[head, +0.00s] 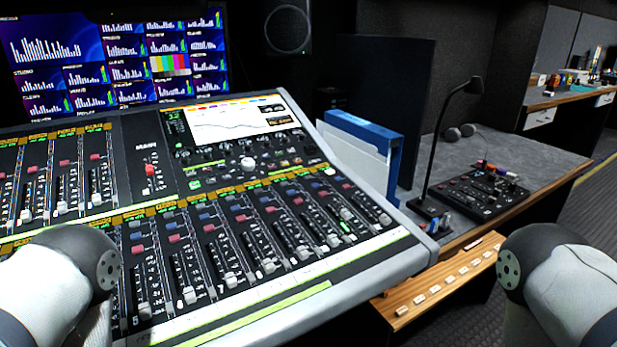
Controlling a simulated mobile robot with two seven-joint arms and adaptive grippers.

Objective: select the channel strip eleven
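A large mixing console (345,265) fills the left and middle of the head view. Its near fader bank (255,240) has several channel strips side by side, each with a fader, with red and blue buttons above and yellow-green labels along the top. A second fader bank (65,195) lies further left. Strip numbers are mostly too small to read, so I cannot tell which strip is eleven. Parts of my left arm cover the console's lower left. My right arm shows at the lower right, beside the console. Neither gripper is in the picture.
A console screen (235,122) stands above the faders, with a wall of monitors (120,60) behind. Right of the console are blue and white folders (365,145), a gooseneck lamp (440,150), a small control panel (478,192) and a wooden ledge with a row of pale blocks (448,285).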

